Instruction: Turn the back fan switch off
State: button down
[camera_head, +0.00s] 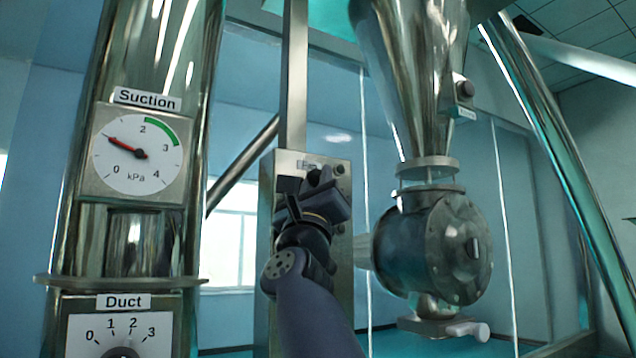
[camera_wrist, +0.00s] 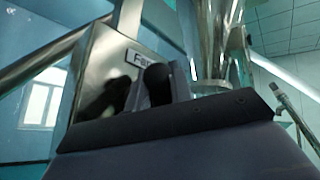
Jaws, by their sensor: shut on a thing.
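My gripper (camera_head: 319,179) is at the panel's upper part, just below that label, and covers the controls there. In the wrist view the panel (camera_wrist: 98,70) and "Fan" label (camera_wrist: 144,57) show behind my gripper (camera_wrist: 157,88). The gripper is shut on the dark rounded fan switch (camera_wrist: 157,76) directly below the label. The switch's setting cannot be made out.
At right, a steel cone (camera_head: 412,75) stands above a round valve housing (camera_head: 440,247).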

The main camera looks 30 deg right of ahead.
jog(key=c, duration=1.5)
grip_release()
jog(key=shift+c, duration=0.2)
jog(key=b+v, duration=0.4)
jog(key=v, duration=0.7)
jog(key=shift+r, duration=0.15)
jog(key=p+x, duration=0.4)
jog(key=x, duration=0.7)
jog(key=shift+f, duration=0.3)
